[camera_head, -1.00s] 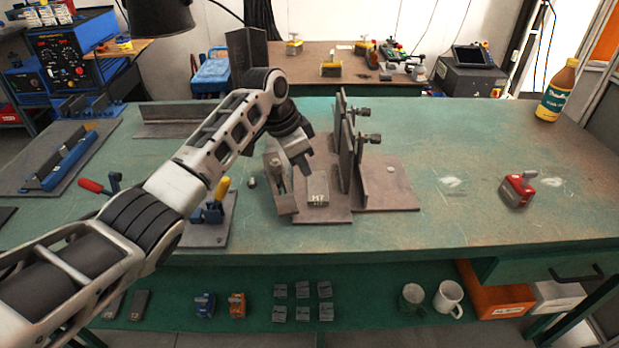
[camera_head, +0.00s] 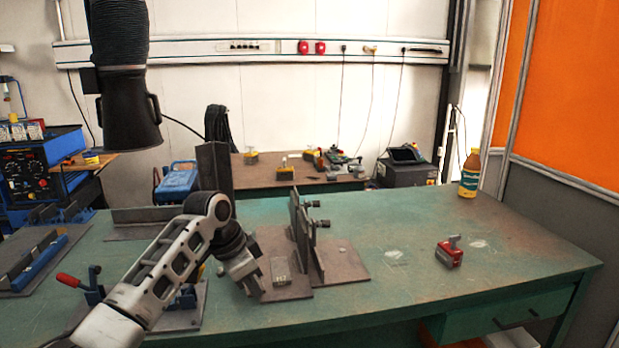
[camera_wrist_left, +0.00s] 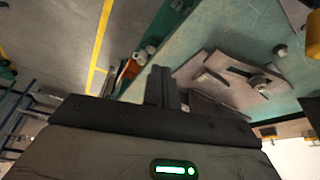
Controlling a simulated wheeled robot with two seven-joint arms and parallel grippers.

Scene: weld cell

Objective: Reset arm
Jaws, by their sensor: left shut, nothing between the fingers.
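My left arm comes in from the lower left in the head view. Its gripper (camera_head: 250,287) points down at the left edge of the brown fixture plate (camera_head: 345,262), beside a small grey marked block (camera_head: 280,270). The gripper is shut and empty. Its dark fingers (camera_wrist_left: 162,86) lie together in the left wrist view. Whether the fingertips touch the plate cannot be told. My right gripper is in neither view.
Upright plates with clamps (camera_head: 303,228) stand on the fixture. A black extraction hood (camera_head: 127,115) hangs at upper left. The bench's right side is mostly clear.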

